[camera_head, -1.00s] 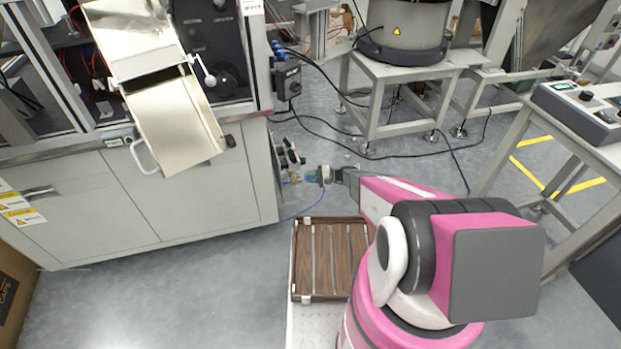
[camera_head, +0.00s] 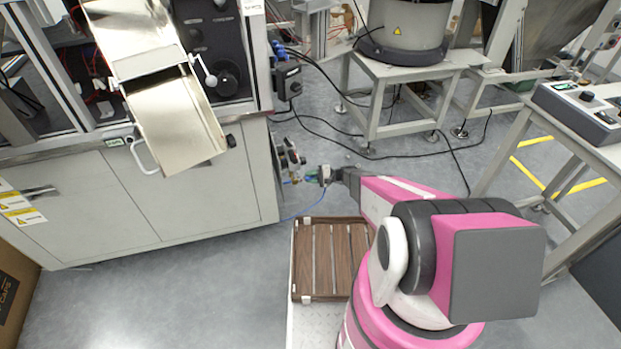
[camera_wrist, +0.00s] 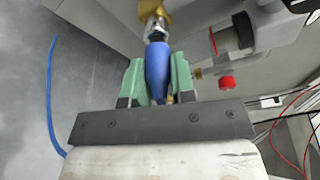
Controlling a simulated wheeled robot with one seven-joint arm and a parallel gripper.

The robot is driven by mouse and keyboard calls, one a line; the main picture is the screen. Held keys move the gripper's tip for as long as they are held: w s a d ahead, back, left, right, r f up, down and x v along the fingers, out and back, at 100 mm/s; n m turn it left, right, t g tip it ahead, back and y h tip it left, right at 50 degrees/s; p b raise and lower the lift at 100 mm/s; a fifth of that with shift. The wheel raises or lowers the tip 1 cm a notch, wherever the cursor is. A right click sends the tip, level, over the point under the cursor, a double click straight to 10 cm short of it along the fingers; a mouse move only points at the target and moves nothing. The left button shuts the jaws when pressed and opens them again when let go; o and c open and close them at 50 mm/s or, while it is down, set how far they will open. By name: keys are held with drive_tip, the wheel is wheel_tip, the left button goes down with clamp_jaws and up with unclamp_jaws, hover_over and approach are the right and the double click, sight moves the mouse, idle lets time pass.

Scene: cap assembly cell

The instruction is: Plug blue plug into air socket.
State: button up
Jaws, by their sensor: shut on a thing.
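In the wrist view my gripper (camera_wrist: 160,82) is shut on the blue plug (camera_wrist: 157,66), with a green finger on each side of it. The plug's front end meets a metal and brass fitting, the air socket (camera_wrist: 153,14), at the top of the picture. The plug lines up with the socket and looks in contact; how deep it sits cannot be told. In the head view my gripper (camera_head: 312,175) is at the right side of the machine cabinet, and the plug is too small to make out there.
A grey valve body with red knobs (camera_wrist: 226,82) is close to the right of the socket in the wrist view. A blue hose (camera_wrist: 50,95) hangs at left. In the head view a wooden slatted tray (camera_head: 318,295) lies below my arm. Black cables cross the floor.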

drive_tip(key=shift+s+a, duration=0.15)
drive_tip(key=shift+a, duration=0.4)
idle(0.6)
drive_tip(key=o, duration=1)
drive_tip(key=shift+c, duration=0.2)
drive_tip(key=d+r, duration=0.1)
drive_tip(key=d, duration=0.9)
drive_tip(key=shift+d, duration=0.4)
drive_tip(key=shift+r, duration=0.1)
drive_tip(key=s+d+r+n+h, duration=0.1)
drive_tip(key=s+d+r+h, duration=0.2)
drive_tip(key=r, duration=0.6)
drive_tip(key=s+d+r+n+h, duration=0.1)
drive_tip(key=s+d+r+h, duration=0.2)
drive_tip(key=s+r+h, duration=0.5)
drive_tip(key=s+d+r+n+h, duration=0.2)
drive_tip(key=s+r+h, duration=0.3)
drive_tip(key=r, duration=0.6)
drive_tip(key=s+d, duration=0.1)
drive_tip(key=s, duration=0.1)
drive_tip(key=shift+s+d+h, duration=0.25)
drive_tip(key=shift+s+h, duration=0.1)
drive_tip(key=shift+h, duration=0.05)
